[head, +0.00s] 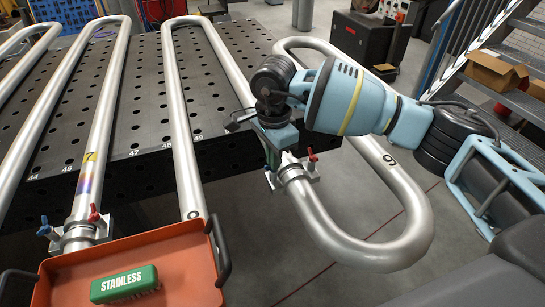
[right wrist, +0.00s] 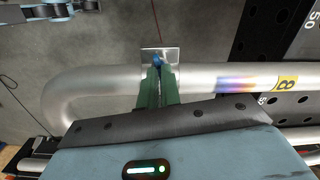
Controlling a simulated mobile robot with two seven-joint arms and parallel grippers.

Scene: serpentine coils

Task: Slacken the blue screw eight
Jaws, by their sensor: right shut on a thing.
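In the right wrist view a silver pipe marked 8 (right wrist: 285,83) runs across, with a heat-tinted band beside the mark. A metal clamp (right wrist: 172,53) sits around it. My right gripper (right wrist: 157,75) has its green fingers closed on the blue screw (right wrist: 157,60) at this clamp; only a little blue shows between the fingertips. In the head view my right gripper (head: 272,158) reaches down at the clamp (head: 292,173) by the table edge, whose red screw (head: 312,157) shows at its right. The blue screw is mostly hidden there. My left gripper is out of view.
A second clamp (head: 80,234) with red and blue screws is on the pipe marked 7 (head: 88,157). An orange tray (head: 190,262) holds a green STAINLESS brush (head: 124,284). The perforated black table (head: 140,110) carries the coils. A pipe bend (head: 400,247) extends over the floor.

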